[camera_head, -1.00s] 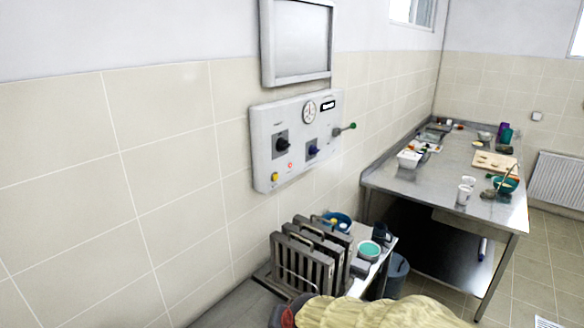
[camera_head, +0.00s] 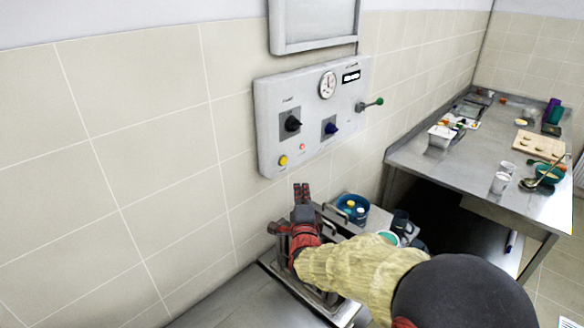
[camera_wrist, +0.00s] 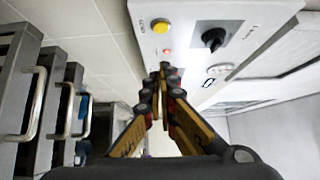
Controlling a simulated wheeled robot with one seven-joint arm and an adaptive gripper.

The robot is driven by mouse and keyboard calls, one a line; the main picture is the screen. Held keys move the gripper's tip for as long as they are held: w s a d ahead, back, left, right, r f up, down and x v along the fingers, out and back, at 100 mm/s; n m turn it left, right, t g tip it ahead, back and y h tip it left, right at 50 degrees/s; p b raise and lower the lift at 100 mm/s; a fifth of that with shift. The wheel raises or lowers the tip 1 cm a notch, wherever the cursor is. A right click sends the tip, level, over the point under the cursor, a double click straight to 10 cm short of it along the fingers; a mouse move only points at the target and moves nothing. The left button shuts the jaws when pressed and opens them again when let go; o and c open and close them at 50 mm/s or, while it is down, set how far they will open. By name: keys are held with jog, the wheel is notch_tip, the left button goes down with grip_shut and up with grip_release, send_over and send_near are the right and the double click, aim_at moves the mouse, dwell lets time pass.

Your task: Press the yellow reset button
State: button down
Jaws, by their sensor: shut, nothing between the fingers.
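The yellow reset button (camera_head: 283,160) is at the lower left of the grey control panel (camera_head: 265,115) on the tiled wall. In the wrist view the yellow button (camera_wrist: 160,27) shows at the top middle, on the panel's face. My gripper (camera_head: 301,187) is below the panel, with its fingertips apart from the button and pointing up in the head view. The wrist view shows the fingers of my gripper (camera_wrist: 166,70) closed together and empty. Nothing covers the button in either view.
Metal racks with handles (camera_wrist: 35,103) stand close by my arm. A steel table (camera_head: 470,150) stands at right.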

dwell(0.3)
jog(key=p, duration=0.2)
send_near(284, 161)
jog(key=w+d, duration=0.4)
jog(key=d, duration=0.1)
jog(key=shift+w+a+f+p, duration=0.2)
jog(key=shift+w+a+f, duration=0.05)
jog(key=shift+w+a, duration=0.45)
jog(key=shift+w+a+f+p, duration=0.15)
jog(key=shift+w+a+f, duration=0.05)
jog(key=shift+w+a, duration=0.5)
